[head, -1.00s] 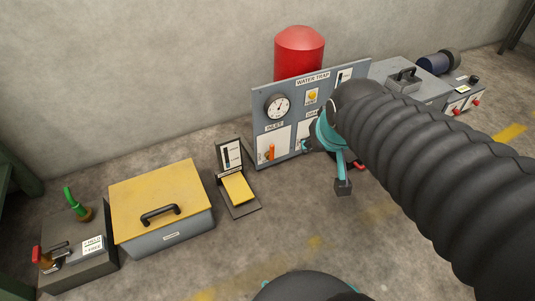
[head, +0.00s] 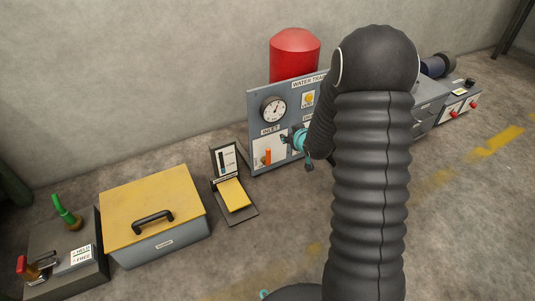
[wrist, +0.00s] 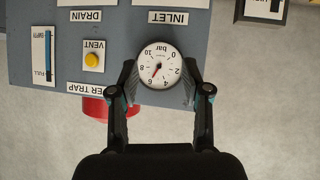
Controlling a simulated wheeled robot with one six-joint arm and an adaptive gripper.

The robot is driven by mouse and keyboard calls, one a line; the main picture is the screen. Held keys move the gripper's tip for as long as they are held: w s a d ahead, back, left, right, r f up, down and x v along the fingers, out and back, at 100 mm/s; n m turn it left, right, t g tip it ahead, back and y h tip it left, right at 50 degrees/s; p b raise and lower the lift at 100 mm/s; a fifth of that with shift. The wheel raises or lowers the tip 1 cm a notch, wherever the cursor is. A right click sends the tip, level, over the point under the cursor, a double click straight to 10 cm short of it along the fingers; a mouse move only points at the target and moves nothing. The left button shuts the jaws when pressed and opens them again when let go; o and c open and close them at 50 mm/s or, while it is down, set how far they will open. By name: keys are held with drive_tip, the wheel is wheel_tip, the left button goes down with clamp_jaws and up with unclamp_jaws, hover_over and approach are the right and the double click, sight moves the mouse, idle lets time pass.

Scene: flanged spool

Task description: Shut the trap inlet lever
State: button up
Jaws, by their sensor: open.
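The water trap panel (head: 256,98) stands against the wall in the head view. Its orange inlet lever (head: 268,156) points upright on a white plate below the INLET label (head: 270,130). My gripper (head: 287,139) is just right of and above the lever, apart from it. In the wrist view, which shows the panel upside down, my gripper (wrist: 160,68) is open and empty, with its fingers framing the pressure gauge (wrist: 160,78). The INLET label (wrist: 167,18) shows at the top edge there; the lever is out of that view.
A yellow vent button (wrist: 93,60) and the DRAIN label (wrist: 83,15) are beside the gauge. A red tank (head: 295,55) stands behind the panel. A yellow-lidded box (head: 150,200) and a small yellow-pedal stand (head: 234,193) are to the left. My arm hides the panel's right part.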

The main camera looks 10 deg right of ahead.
sight(269, 154)
wheel_tip(269, 154, down, 15)
drive_tip(key=w+a+t+y+b, duration=0.1)
drive_tip(key=w+a+y, duration=0.1)
drive_tip(key=y, duration=0.1)
drive_tip(key=shift+n, duration=0.3)
drive_tip(key=b+x, duration=0.1)
drive_tip(key=x, duration=1.2)
drive_tip(key=shift+w+f+b, duration=0.15)
drive_tip(key=shift+f+b, duration=0.05)
drive_tip(key=shift+b, duration=0.1)
drive_tip(key=shift+c, duration=0.3)
clamp_jaws()
